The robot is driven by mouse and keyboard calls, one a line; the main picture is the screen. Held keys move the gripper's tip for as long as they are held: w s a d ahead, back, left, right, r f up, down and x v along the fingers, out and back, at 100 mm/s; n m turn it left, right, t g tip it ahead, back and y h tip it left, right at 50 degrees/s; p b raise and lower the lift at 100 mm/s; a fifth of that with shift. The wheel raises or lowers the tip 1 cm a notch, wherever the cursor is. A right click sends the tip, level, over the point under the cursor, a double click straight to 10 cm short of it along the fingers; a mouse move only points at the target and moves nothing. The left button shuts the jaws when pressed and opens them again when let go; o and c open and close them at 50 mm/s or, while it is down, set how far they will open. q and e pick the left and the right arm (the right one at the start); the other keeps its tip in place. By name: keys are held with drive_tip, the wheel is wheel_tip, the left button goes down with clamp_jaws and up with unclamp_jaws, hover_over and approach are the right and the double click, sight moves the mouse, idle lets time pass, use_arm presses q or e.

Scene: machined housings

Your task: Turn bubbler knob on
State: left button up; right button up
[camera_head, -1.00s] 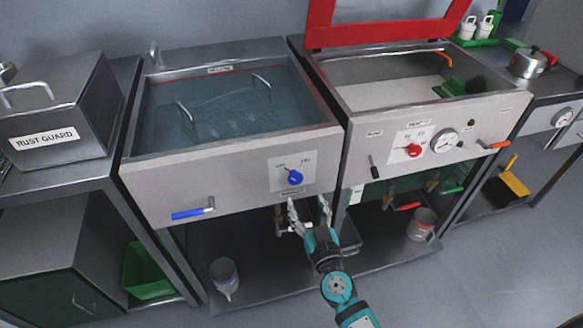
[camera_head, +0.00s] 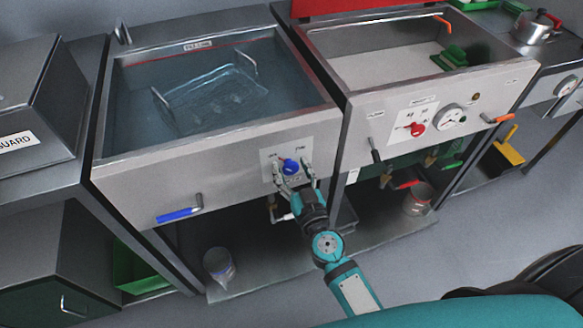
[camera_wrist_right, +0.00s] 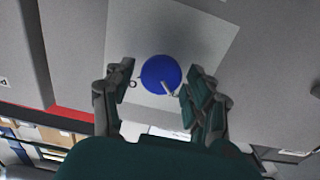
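The blue bubbler knob (camera_head: 289,167) sits on a pale plate on the front panel of the left sink. It also shows in the right wrist view (camera_wrist_right: 160,74) as a round blue knob with a light pointer mark. My right gripper (camera_head: 294,174) is at the knob, its fingers open on either side of it. In the right wrist view my right gripper (camera_wrist_right: 158,88) has a gap on both sides of the knob, wider on the left. I cannot tell whether a fingertip touches it. My left gripper is not in view.
The water-filled sink (camera_head: 225,140) holds a wire basket. A blue lever (camera_head: 178,215) is low on its panel, left of the knob. The right sink's panel has a red knob (camera_head: 416,129) and a gauge (camera_head: 447,117). A can (camera_head: 219,265) stands on the shelf below.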

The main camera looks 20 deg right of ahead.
drive_tip(key=c, duration=0.9)
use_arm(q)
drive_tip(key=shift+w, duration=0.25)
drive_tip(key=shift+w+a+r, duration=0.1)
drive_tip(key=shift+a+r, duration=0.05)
use_arm(e)
drive_tip(key=shift+m, duration=0.3)
drive_tip(key=m+p, duration=0.1)
drive_tip(key=m, duration=0.2)
drive_tip(key=shift+d, duration=0.1)
drive_tip(key=m, duration=0.5)
drive_tip(key=shift+p, duration=0.35)
drive_tip(key=m, duration=0.4)
drive_tip(key=shift+d+f, duration=0.1)
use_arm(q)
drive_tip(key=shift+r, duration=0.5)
use_arm(e)
drive_tip(key=m, duration=0.5)
drive_tip(key=shift+f, duration=0.1)
drive_tip(key=shift+m, duration=0.3)
